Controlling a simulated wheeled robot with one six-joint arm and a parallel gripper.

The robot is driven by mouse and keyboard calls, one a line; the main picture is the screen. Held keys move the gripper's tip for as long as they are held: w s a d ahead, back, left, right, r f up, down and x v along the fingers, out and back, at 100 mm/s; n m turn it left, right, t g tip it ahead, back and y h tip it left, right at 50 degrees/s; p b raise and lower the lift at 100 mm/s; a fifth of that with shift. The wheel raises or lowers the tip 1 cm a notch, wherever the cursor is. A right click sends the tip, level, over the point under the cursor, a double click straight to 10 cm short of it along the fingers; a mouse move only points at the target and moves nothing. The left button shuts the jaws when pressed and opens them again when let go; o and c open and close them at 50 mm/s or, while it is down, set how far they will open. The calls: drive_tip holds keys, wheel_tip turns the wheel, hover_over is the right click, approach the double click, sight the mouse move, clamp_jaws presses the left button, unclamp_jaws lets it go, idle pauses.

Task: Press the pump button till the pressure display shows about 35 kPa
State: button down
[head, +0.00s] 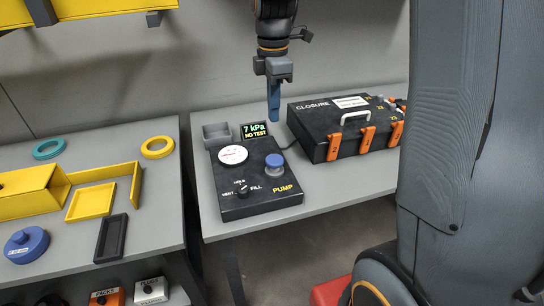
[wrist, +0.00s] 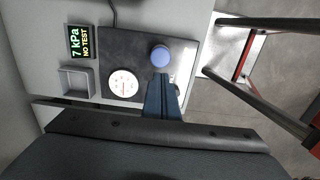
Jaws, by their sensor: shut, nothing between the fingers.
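The black pump box (head: 230,203) sits on the grey table, with a blue round pump button (head: 274,160) on its right side. The pressure display (head: 255,130) at its back edge reads 7 kPa and NO TEST. A white dial gauge (head: 233,155) and a selector knob (head: 242,190) marked VENT, HOLD and FILL are on the box.
A black CLOSURE case (head: 335,135) with orange latches stands to the right of the pump box. A small grey open tray (head: 217,135) sits at its back left. A second table at left holds yellow parts, rings and a blue disc (head: 27,243).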

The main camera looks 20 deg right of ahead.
sight(274, 160)
drive_tip(key=shift+s+r+b, duration=0.15)
drive_tip(key=shift+r+b, duration=0.2)
drive_tip(key=shift+b, duration=0.25)
drive_tip(key=shift+f, duration=0.15)
wheel_tip(274, 160, down, 14)
drive_tip(key=p, duration=0.3)
idle(0.3)
drive_tip(key=shift+f+b, duration=0.45)
drive_tip(key=shift+f, duration=0.85)
drive_tip(key=shift+s, duration=0.1)
